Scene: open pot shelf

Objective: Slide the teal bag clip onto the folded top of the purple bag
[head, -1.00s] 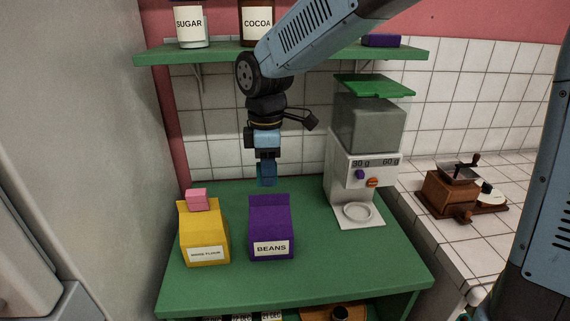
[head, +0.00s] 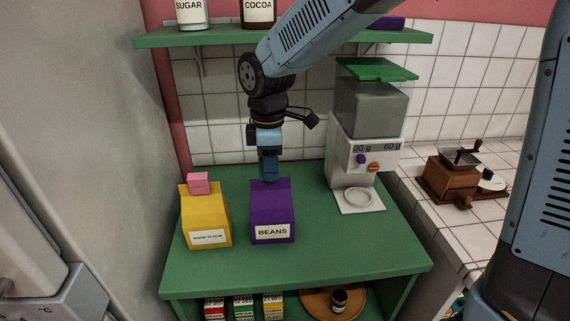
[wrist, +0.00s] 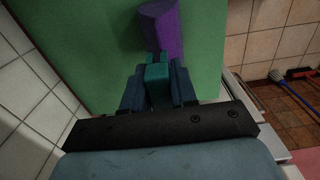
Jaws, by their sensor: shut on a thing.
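The purple bag (head: 271,211), labelled BEANS, stands upright on the green shelf board (head: 330,252). It also shows in the wrist view (wrist: 163,28), just beyond the fingertips. My gripper (head: 269,178) points down at the bag's top edge. In the wrist view my gripper (wrist: 158,84) is shut on the teal bag clip (wrist: 157,88), which sits between the two fingers. The clip's far end reaches the near edge of the bag. I cannot tell whether it straddles the fold. In the head view the clip is hard to make out against the fingers.
A yellow bag (head: 203,214) with a pink clip (head: 198,183) stands to the left. A white dispenser (head: 362,165) with a green lid stands at the back right. The upper shelf (head: 300,41) holds jars. The board's front right is clear.

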